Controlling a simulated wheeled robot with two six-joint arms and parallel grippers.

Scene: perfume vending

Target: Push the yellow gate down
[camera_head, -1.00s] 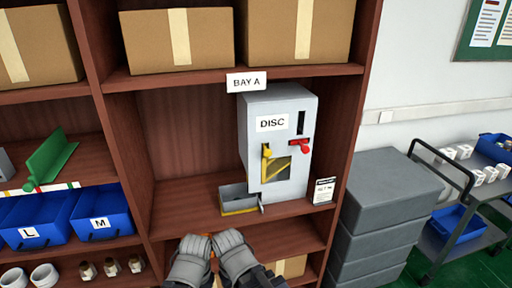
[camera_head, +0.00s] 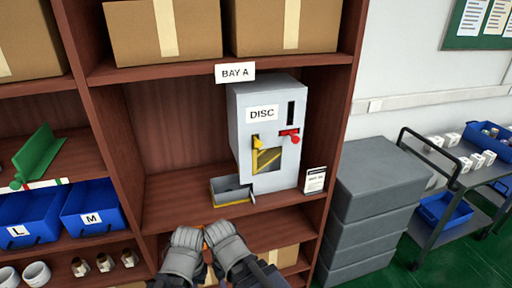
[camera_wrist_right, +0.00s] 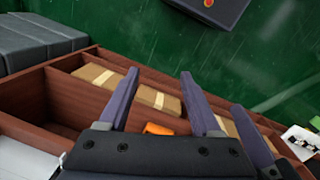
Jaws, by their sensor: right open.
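The grey DISC machine (camera_head: 264,128) stands on the BAY A shelf. A yellow lever-like piece (camera_head: 257,143) sticks out at the upper left of its dark window, and a yellow bar (camera_head: 268,158) crosses the window. I cannot tell which is the gate. A red lever (camera_head: 290,135) sits above right. My left gripper (camera_head: 187,236) and right gripper (camera_head: 219,232) are side by side below the shelf's front, apart from the machine. The right one is open, its fingers spread in the right wrist view (camera_wrist_right: 158,90). The left jaws are unclear.
A grey tray (camera_head: 217,199) with a yellow edge sits at the machine's lower left. Shelf room left of the machine is clear. Blue bins (camera_head: 90,207) are left; grey stacked boxes (camera_head: 375,185) and a cart (camera_head: 440,220) are right. A small orange thing (camera_wrist_right: 158,129) shows between the right fingers.

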